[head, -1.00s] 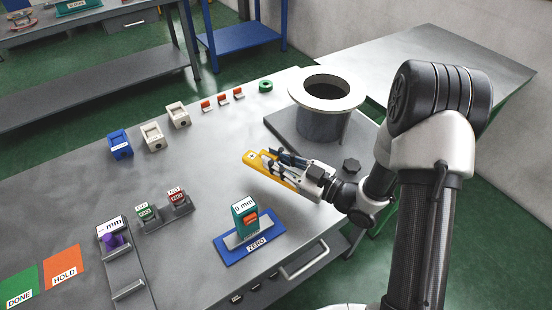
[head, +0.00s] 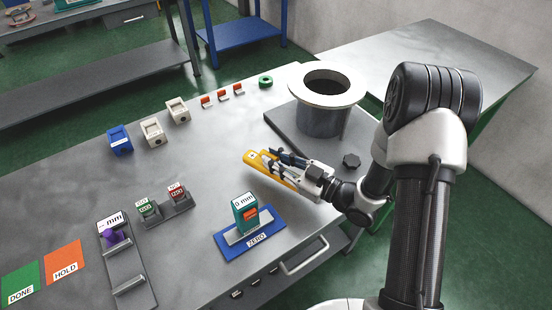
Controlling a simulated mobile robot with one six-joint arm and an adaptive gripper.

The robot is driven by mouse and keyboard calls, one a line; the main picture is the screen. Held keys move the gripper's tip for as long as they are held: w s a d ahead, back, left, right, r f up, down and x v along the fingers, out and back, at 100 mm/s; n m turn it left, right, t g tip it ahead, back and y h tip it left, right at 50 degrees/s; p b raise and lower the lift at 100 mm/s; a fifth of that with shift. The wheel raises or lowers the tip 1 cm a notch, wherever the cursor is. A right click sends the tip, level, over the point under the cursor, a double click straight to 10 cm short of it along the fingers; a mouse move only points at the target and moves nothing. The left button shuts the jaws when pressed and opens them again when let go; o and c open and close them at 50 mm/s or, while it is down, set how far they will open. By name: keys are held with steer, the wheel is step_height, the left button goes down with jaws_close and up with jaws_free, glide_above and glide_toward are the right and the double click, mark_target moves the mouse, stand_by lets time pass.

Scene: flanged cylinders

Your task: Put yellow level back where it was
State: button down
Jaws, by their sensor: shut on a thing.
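The yellow level (head: 257,161) is a flat yellow bar with a round hole near its end. It is in the head view, right of the middle of the grey table. My gripper (head: 280,163) is shut on the level and holds it pointing left. I cannot tell whether the level touches the table or hangs above it. The gripper's dark fingers cover part of the level.
A flanged cylinder (head: 323,118) stands on a grey plate behind my gripper. A teal gauge (head: 245,213) stands on a blue ZERO base (head: 228,251) in front. Blue (head: 119,141) and white blocks stand at the left back. The table's middle is clear.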

mark_target(276, 157)
steer(key=shift+r, duration=0.1)
steer(key=shift+r+p, duration=1.35)
steer(key=shift+r, duration=0.6)
